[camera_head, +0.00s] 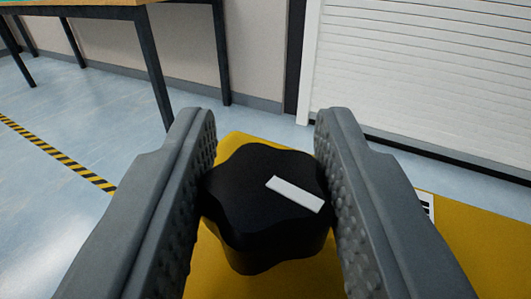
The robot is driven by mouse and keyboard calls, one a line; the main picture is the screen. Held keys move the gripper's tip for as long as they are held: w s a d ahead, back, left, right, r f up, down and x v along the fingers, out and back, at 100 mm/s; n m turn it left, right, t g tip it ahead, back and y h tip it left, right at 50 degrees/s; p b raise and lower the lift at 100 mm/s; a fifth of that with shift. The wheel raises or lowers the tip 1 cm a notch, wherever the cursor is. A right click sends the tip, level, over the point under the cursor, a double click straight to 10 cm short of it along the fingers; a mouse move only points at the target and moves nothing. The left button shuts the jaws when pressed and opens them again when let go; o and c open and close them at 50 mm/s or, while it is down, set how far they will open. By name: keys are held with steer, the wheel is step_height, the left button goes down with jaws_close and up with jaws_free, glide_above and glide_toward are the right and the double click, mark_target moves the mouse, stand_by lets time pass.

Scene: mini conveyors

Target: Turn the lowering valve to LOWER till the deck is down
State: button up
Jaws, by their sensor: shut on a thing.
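The lowering valve (262,215) is a black lobed knob with a white pointer mark on its top, in the lower middle of the camera_head view. The pointer mark slants from upper left to lower right. My gripper (266,175) is shut on the knob, with one ribbed grey finger against its left side and the other against its right. The knob stands over a yellow surface (450,243). A white label with black print (427,206) shows in part behind the right finger; its words cannot be read. The deck cannot be made out as such.
A table with dark legs (152,70) stands at the upper left. A white slatted shutter (430,80) fills the upper right. Yellow and black floor tape (60,157) runs along the pale blue floor, which is clear at the left.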

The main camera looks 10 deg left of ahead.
steer(key=shift+n+g+y, duration=0.3)
steer(key=shift+n+y, duration=0.6)
steer(key=shift+y, duration=0.4)
steer(key=shift+n+g+y, duration=0.4)
steer(key=shift+n+y, duration=0.3)
steer(key=shift+y, duration=0.4)
steer(key=o, duration=1)
steer(key=shift+c, duration=0.2)
steer(key=shift+s, duration=0.15)
steer(key=v, duration=1.7)
